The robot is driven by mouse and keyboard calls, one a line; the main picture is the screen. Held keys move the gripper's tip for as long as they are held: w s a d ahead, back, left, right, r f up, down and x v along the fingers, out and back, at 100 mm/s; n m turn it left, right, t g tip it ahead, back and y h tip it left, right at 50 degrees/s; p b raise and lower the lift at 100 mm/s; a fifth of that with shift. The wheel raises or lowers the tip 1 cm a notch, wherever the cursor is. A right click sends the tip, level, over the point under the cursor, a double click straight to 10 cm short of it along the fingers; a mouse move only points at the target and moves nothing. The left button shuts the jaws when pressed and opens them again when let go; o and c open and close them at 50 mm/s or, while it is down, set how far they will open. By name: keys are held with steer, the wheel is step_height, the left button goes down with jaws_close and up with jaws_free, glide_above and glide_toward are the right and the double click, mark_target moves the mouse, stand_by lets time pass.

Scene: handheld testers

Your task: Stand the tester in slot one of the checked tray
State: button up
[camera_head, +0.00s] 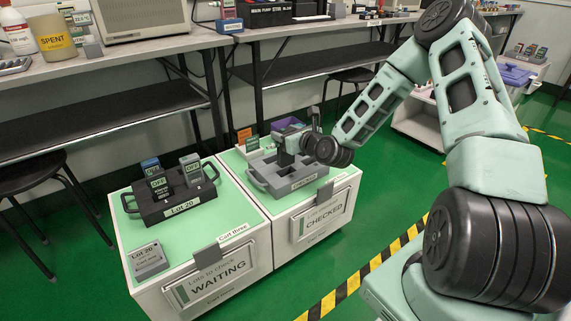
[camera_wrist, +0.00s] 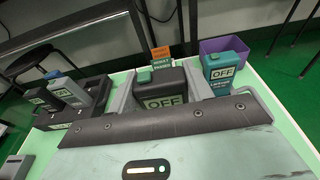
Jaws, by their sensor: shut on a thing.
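My gripper (camera_wrist: 160,92) is shut on a dark tester (camera_wrist: 165,96) with a green knob and a label reading OFF. In the head view my gripper (camera_head: 284,146) is over the grey checked tray (camera_head: 262,184), and the dark tester (camera_head: 283,158) shows below it. The tester looks roughly upright. Its lower end is hidden, so I cannot tell whether it is inside a slot or above one. Empty compartments show at the tray's front. Slot numbers are not readable.
A teal tester (camera_wrist: 222,72) stands at the right, near a purple bin (camera_wrist: 225,50). The black Lot 20 tray (camera_head: 172,208) holds several testers on the waiting cart (camera_head: 236,208). An orange card (camera_head: 244,134) stands behind the checked tray. A workbench (camera_head: 130,48) runs behind.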

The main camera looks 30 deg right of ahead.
step_height(320, 180, down, 7)
steer(key=b, duration=0.2)
steer(key=shift+r+b, duration=0.2)
steer(key=shift+b, duration=0.2)
steer(key=shift+f, duration=0.15)
steer(key=o, duration=1.4)
steer(key=shift+o, duration=0.2)
